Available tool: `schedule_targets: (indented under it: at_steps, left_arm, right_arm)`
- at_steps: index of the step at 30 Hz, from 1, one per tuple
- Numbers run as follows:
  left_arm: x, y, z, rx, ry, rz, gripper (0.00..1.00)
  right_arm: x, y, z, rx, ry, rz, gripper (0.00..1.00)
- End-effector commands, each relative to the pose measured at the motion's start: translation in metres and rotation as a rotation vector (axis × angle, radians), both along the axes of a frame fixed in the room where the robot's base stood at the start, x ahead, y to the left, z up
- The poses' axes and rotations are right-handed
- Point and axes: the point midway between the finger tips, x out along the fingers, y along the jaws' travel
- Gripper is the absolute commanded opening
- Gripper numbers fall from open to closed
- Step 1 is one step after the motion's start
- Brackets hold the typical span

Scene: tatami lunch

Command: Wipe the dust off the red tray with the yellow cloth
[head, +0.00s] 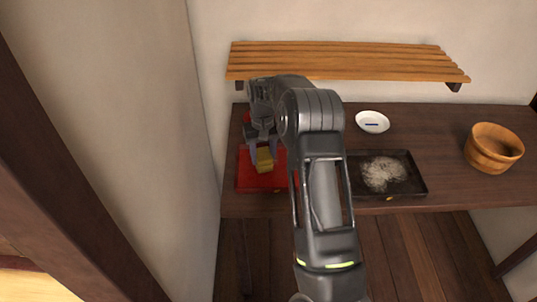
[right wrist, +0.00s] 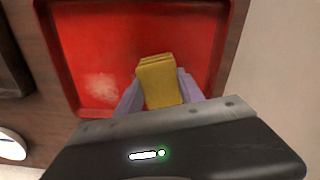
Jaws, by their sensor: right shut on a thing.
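The red tray (head: 262,182) lies on the dark wooden table at the left, partly hidden behind my right arm. It also fills much of the right wrist view (right wrist: 110,50). A pale dust patch (right wrist: 103,87) shows on its floor in the right wrist view, with a fainter haze near the tray's far edge. My right gripper (head: 264,150) is shut on the yellow cloth (head: 264,160), a folded block that also shows between the fingers in the right wrist view (right wrist: 159,82). The cloth is over the tray; I cannot tell whether it touches it. My left gripper is not in view.
A black tray (head: 418,187) with a pale heap stands right of my arm. Behind it is a small white dish (head: 372,122). A wooden tub (head: 493,148) stands at the right. A slatted shelf (head: 345,62) hangs above the table, and a wall is close on the left.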

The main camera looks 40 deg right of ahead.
Motion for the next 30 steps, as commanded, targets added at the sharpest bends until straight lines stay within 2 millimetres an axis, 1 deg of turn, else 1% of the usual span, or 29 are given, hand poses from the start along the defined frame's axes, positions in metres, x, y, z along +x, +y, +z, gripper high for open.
schedule_targets:
  at_steps: [3, 6, 17, 20, 30]
  left_arm:
    - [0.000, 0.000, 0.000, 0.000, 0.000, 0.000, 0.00]
    - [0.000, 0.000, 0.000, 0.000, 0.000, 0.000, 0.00]
    - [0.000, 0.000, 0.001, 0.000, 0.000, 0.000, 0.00]
    - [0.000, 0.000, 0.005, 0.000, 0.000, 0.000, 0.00]
    - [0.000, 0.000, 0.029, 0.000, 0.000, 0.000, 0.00]
  right_arm:
    - [0.007, 0.008, -0.001, 0.000, 0.000, 0.002, 0.12]
    - [0.010, 0.012, -0.001, 0.000, 0.000, 0.001, 0.12]
    - [0.010, 0.013, -0.001, 0.001, 0.000, 0.000, 0.12]
    - [0.010, 0.013, 0.005, 0.001, 0.000, 0.000, 0.12]
    - [0.010, 0.012, 0.042, 0.000, 0.000, 0.000, 0.12]
